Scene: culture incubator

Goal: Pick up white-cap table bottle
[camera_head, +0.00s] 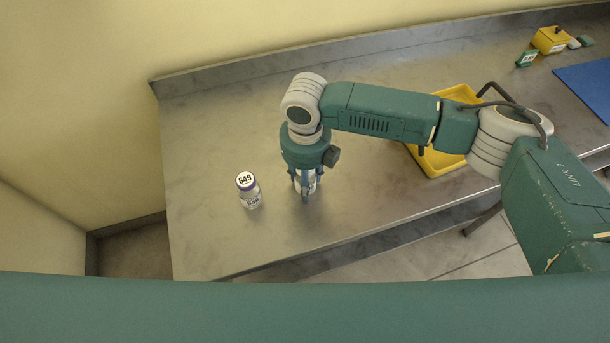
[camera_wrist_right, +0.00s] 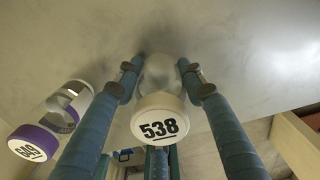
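The white-cap bottle marked 538 (camera_wrist_right: 158,120) stands upright on the steel table. In the head view only part of its pale body (camera_head: 311,184) shows below my right gripper (camera_head: 306,190). In the wrist view, the blue fingers of my right gripper (camera_wrist_right: 160,72) reach down on both sides of the bottle, with their tips beside its body. Any gap between tips and bottle is too small to judge, so I cannot tell whether they grip it. My left gripper is in neither view.
A purple-cap bottle marked 649 (camera_head: 249,190) stands just left of my right gripper; it also shows in the wrist view (camera_wrist_right: 35,142). A yellow tray (camera_head: 437,166) lies behind my right arm. A yellow box (camera_head: 550,40) and blue mat (camera_head: 588,85) lie far right.

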